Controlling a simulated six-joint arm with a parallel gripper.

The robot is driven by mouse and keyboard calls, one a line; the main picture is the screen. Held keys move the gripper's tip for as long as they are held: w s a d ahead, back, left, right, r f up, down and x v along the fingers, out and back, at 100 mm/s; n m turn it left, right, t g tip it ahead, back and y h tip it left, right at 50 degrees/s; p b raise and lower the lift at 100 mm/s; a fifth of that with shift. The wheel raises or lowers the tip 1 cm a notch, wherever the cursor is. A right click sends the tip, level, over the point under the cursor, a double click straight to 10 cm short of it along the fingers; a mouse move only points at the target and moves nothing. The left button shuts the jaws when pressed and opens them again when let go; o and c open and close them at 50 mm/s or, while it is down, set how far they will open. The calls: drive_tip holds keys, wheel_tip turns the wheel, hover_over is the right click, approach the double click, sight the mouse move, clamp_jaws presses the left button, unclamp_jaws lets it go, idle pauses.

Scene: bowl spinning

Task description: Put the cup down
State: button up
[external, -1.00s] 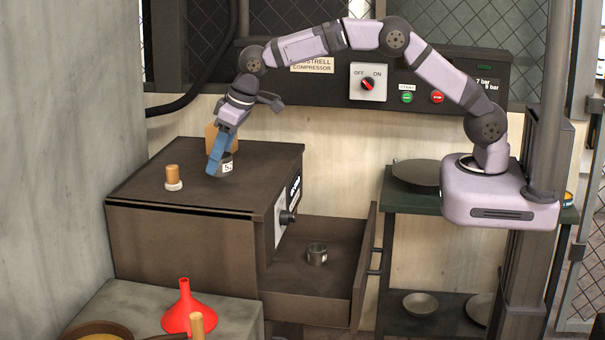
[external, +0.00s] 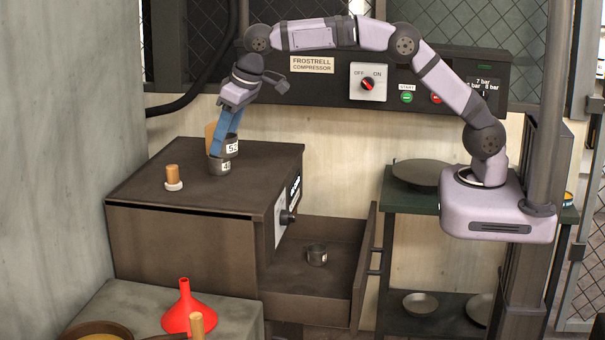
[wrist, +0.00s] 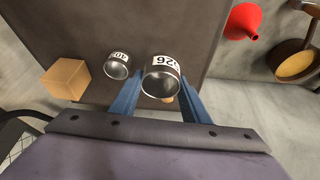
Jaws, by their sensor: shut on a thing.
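My gripper (external: 222,150), with blue fingers, is shut on a dark metal cup (external: 231,146) with a white label. It holds this cup above the brown cabinet top (external: 255,175). In the wrist view the same cup (wrist: 161,80) is between the fingertips, its open mouth facing the camera. A second labelled metal cup (external: 219,165) stands on the cabinet top, just below and to the left of the held one. In the wrist view this second cup (wrist: 117,67) is left of the held cup, apart from it in the picture.
A wooden block (external: 210,131) stands behind the cups. A wooden-handled stopper (external: 173,177) stands on the cabinet's left part. The open drawer (external: 300,270) contains another metal cup (external: 316,255). A red funnel (external: 189,312) stands on the grey bench. The cabinet's front top is clear.

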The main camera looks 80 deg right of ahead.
drive_tip(key=s+f+m+b, duration=0.1)
drive_tip(key=s+f+b, duration=0.1)
drive_tip(key=b, duration=0.1)
drive_tip(key=s+a+f+m+h+b, duration=0.1)
drive_tip(key=s+f+m+b, duration=0.1)
drive_tip(key=s+b, duration=0.1)
drive_tip(key=s+f+m+g+h+b, duration=0.1)
drive_tip(key=s+m+b, duration=0.1)
drive_tip(key=s, duration=0.1)
drive_tip(key=shift+a+f+b, duration=0.2)
drive_tip(key=shift+f+b, duration=0.2)
drive_tip(key=s+f+m+g+h+b, duration=0.1)
drive_tip(key=s+f+m+b, duration=0.3)
drive_tip(key=s+m+b, duration=0.4)
drive_tip(key=shift+s+d+f+m+g+h+b, duration=0.2)
drive_tip(key=shift+s+f+m+g+h+b, duration=0.15)
drive_tip(key=shift+s+g, duration=0.7)
drive_tip(key=shift+s+t, duration=0.2)
drive_tip(key=shift+t, duration=0.05)
wheel_tip(320, 180, down, 24)
drive_tip(key=shift+r+b, duration=0.1)
drive_tip(key=shift+b, duration=0.25)
drive_tip(key=shift+f, duration=2.1)
drive_tip(key=shift+f, duration=0.1)
